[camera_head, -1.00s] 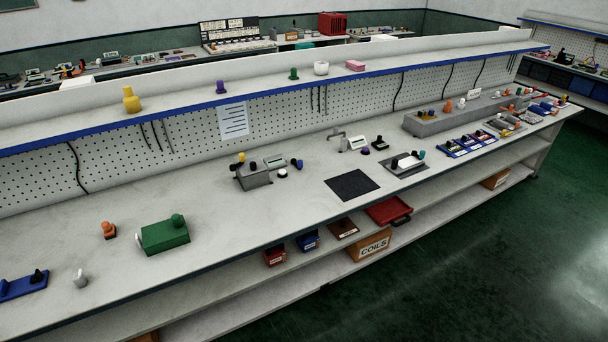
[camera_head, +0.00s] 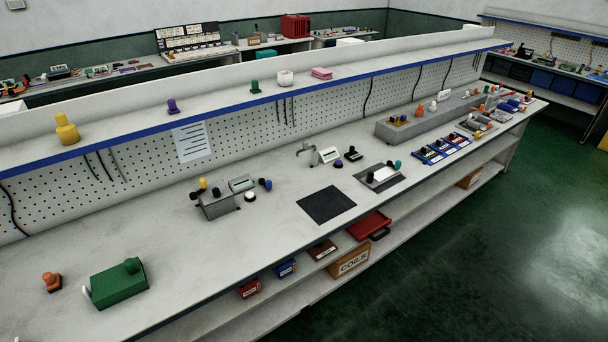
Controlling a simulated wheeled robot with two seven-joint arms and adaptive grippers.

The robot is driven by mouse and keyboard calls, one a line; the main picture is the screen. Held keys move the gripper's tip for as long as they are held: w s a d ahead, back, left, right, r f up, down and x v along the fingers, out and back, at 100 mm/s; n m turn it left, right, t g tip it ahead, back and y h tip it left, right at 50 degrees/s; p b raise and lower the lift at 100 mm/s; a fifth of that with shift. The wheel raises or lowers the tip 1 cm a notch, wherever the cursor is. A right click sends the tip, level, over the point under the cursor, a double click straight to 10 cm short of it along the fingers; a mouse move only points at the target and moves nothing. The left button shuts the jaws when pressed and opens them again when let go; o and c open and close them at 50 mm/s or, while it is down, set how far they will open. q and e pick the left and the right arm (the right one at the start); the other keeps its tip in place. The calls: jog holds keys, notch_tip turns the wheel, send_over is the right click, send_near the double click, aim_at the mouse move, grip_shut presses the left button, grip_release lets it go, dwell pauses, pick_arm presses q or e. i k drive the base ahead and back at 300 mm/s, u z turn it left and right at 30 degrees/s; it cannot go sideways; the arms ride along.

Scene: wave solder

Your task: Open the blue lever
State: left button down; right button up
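I cannot make out for certain which thing is the blue lever. A small part with a dark blue knob (camera_head: 265,184) sits on the bench to the right of a grey box (camera_head: 216,205) with a yellow knob and a dark knob on top. A teal knob (camera_head: 397,165) stands at the right end of a white device (camera_head: 381,175) on a dark mat. Several small blue units (camera_head: 428,155) with dark tops lie in a row farther right. Neither gripper shows in the picture.
The long bench (camera_head: 190,265) has bare room around the green box (camera_head: 118,282), beside the orange knob (camera_head: 52,282). A black mat (camera_head: 326,205) lies mid-bench. A shelf with a blue edge (camera_head: 240,107) overhangs the back. Green floor (camera_head: 470,240) is open at right.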

aim_at(267, 184)
jog(key=z, duration=0.05)
jog(key=i, duration=0.8)
jog(key=u, duration=0.85)
jog(key=i, duration=0.55)
jog(key=u, duration=0.65)
